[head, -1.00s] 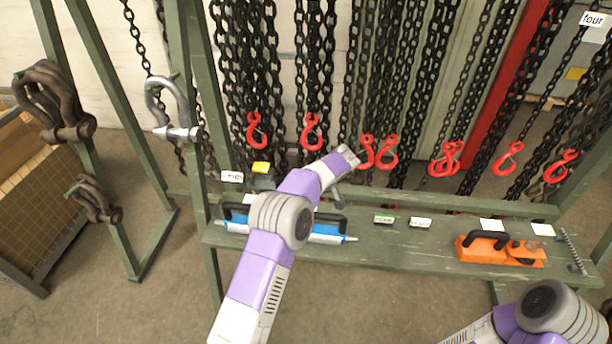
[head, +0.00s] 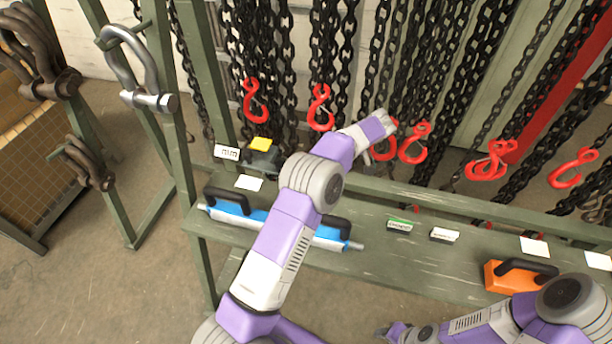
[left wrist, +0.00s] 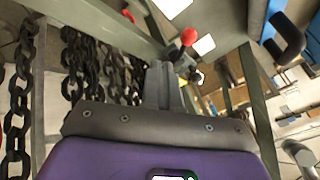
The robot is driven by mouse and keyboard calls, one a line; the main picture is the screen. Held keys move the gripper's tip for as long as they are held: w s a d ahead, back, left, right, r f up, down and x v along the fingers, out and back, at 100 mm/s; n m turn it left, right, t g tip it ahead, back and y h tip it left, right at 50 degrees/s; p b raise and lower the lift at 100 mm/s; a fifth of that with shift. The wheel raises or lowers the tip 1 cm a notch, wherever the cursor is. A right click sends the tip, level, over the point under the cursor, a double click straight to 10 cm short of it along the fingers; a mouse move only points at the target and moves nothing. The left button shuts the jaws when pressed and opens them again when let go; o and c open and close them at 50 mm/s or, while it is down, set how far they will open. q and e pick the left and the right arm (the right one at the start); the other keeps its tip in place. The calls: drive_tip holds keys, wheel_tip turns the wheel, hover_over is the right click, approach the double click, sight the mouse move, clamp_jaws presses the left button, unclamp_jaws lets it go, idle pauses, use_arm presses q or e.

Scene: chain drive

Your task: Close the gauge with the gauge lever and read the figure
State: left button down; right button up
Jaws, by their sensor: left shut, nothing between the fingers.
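In the left wrist view my left gripper (left wrist: 163,68) is shut and empty. A red ball knob (left wrist: 190,36) shows just past its fingertips; it looks like the gauge lever's knob. Whether the fingers touch the lever I cannot tell. In the head view a dark device with a yellow top (head: 262,152) stands on the bench's left end, perhaps the gauge. Beside it is a white plate (head: 227,152) with dark marks too small to read. My left arm reaches over the bench, and its fingers cannot be made out there. My right arm is at lower right; its jaws are unclear.
The green bench (head: 385,265) carries a blue tool (head: 255,218) with black handles, an orange tool (head: 500,280) and small labels. Black chains with red hooks (head: 321,108) hang behind. A large shackle (head: 135,65) hangs on the left frame. The bench's middle is mostly clear.

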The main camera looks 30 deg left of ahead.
use_arm(q)
drive_tip(key=shift+s+a+f+b, duration=0.4)
drive_tip(key=shift+s+a+f, duration=0.25)
drive_tip(key=shift+a+f, duration=0.75)
drive_tip(key=shift+s+a+f+b, duration=0.45)
drive_tip(key=shift+s+a+f, duration=0.25)
drive_tip(key=shift+a+f, duration=0.75)
drive_tip(key=shift+s+a+f+b, duration=0.4)
drive_tip(key=shift+s+a+f, duration=0.25)
drive_tip(key=shift+a+f, duration=0.75)
use_arm(e)
drive_tip(key=shift+s+f, duration=0.1)
drive_tip(key=shift+f, duration=1.1)
use_arm(q)
drive_tip(key=shift+d+f, duration=0.15)
drive_tip(key=shift+d, duration=0.1)
use_arm(e)
drive_tip(key=shift+f, duration=0.1)
